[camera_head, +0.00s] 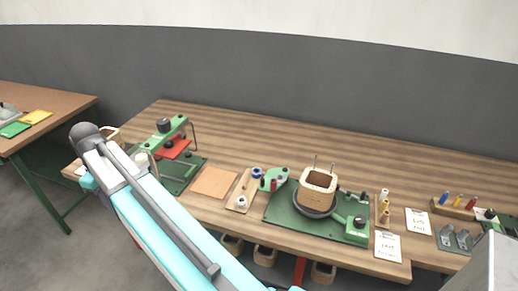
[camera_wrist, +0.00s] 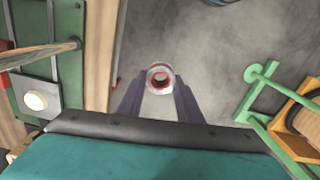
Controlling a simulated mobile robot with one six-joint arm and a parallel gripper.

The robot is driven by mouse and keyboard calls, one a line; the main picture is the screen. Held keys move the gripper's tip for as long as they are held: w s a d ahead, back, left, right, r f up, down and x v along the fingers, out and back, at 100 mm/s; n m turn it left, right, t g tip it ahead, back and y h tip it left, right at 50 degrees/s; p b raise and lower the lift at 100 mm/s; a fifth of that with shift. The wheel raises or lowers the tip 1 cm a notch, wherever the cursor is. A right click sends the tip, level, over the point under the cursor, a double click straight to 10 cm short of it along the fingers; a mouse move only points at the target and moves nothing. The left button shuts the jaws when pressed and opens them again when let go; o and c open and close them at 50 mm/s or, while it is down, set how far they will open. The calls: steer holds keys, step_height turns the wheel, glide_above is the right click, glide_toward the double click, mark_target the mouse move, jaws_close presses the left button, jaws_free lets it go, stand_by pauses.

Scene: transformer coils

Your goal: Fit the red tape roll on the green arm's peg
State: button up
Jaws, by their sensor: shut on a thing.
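My gripper (camera_wrist: 160,84) is shut on the red tape roll (camera_wrist: 161,71) in the wrist view. The roll is a small ring with a pale rim and red inside, held between the two dark fingertips. A green frame (camera_wrist: 268,68) of thin bars, one with a round disc at its end, is at the right of the wrist view, apart from the roll. I cannot tell whether this is the green arm with the peg. In the head view my gripper and the roll are hidden behind my arm.
Wrist view: grey floor lies behind the roll; a wooden edge (camera_wrist: 99,60) and green plate (camera_wrist: 28,70) are left. Head view: the bench (camera_head: 255,125) carries a green fixture (camera_head: 165,137), an orange pad (camera_head: 213,182) and a wooden-framed coil (camera_head: 318,190) on a green base.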

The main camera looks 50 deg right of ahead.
steer(key=s+d+r+m+p, duration=0.15)
steer(key=s+d, duration=0.25)
steer(key=d, duration=0.5)
steer(key=s+d+r+m+p, duration=0.1)
steer(key=s+d+m, duration=0.15)
steer(key=d, duration=0.75)
steer(key=s+d+r+m+p, duration=0.15)
steer(key=s+d, duration=0.25)
steer(key=d, duration=0.5)
steer(key=s+d+r+m+p, duration=0.2)
steer(key=s+d+m+p, duration=0.2)
steer(key=s+d, duration=1.3)
steer(key=s, duration=0.3)
steer(key=shift+s+d, duration=0.25)
steer(key=shift+d, duration=0.15)
steer(key=shift+f+b, duration=2.15)
steer(key=shift+f, duration=0.65)
steer(key=shift+f+p, duration=0.25)
steer(key=shift+p, duration=0.05)
steer(key=shift+f, duration=1.2)
